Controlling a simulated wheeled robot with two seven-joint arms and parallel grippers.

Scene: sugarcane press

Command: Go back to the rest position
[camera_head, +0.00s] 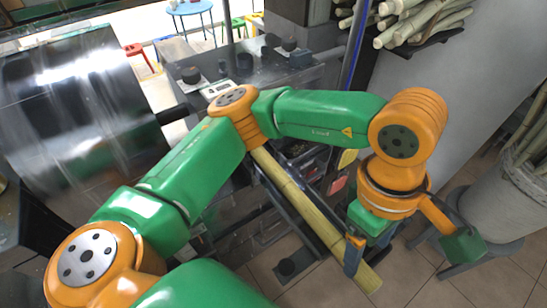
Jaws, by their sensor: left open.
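My left arm comes in from the left and reaches across the middle of the view. My left gripper (409,250) is at the lower right, with its fingers spread wide apart and nothing seen between them. A long yellow-green sugarcane stalk (305,208) slopes from under my arm at the centre down to the lower right. One finger overlaps the stalk's lower end in the picture; I cannot tell whether they touch. The stalk's upper end is hidden behind my arm. My right gripper is not in view.
A large shiny metal drum (85,105) stands at the left. Dark machinery (270,62) is behind my arm. More cane (425,18) lies on a rack at the top right, and a grey bucket (487,190) holds stalks at the right. Tiled floor (425,285) shows at the lower right.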

